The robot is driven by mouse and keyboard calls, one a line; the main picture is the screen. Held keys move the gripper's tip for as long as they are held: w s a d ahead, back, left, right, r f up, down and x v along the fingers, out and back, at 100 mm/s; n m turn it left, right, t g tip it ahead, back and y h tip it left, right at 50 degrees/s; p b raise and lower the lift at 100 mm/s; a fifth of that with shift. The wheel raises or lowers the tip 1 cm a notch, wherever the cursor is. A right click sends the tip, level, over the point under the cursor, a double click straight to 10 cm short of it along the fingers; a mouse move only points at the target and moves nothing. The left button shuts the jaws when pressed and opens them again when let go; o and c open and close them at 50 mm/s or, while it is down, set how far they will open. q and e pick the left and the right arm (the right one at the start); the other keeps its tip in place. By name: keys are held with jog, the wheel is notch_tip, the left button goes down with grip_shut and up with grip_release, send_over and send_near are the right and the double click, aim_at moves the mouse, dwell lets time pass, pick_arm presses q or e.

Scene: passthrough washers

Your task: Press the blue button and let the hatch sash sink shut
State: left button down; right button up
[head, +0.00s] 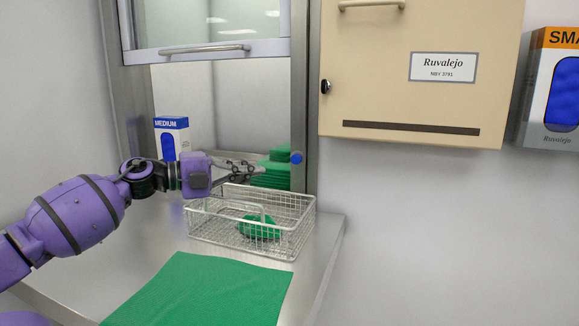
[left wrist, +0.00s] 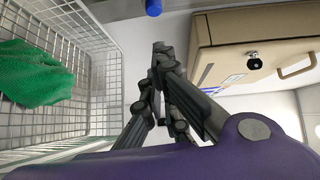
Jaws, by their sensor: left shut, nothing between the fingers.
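The blue button (head: 297,158) sits on the right post of the hatch frame. It also shows at the top of the left wrist view (left wrist: 153,8). My left gripper (head: 262,167) is shut and empty. In the head view it points right, to the left of the button and a little lower, apart from it in the picture. Its fingers (left wrist: 160,50) show below the button in the left wrist view. My right gripper is not in view.
A wire basket (head: 190,222) with a green cloth (head: 258,227) stands on the steel counter under my left gripper. A stack of green cloths (head: 272,178) and a MEDIUM box (head: 172,140) stand behind. A beige cabinet (head: 420,100) hangs at right. A green mat (head: 205,290) lies in front.

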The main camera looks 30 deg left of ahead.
aim_at(296, 159)
pick_arm(q)
jog(key=w+a+b+x, duration=0.1)
jog(key=a+x, duration=0.1)
jog(key=x, duration=0.9)
jog(key=shift+w+f, duration=0.2)
jog(key=shift+w, duration=0.25)
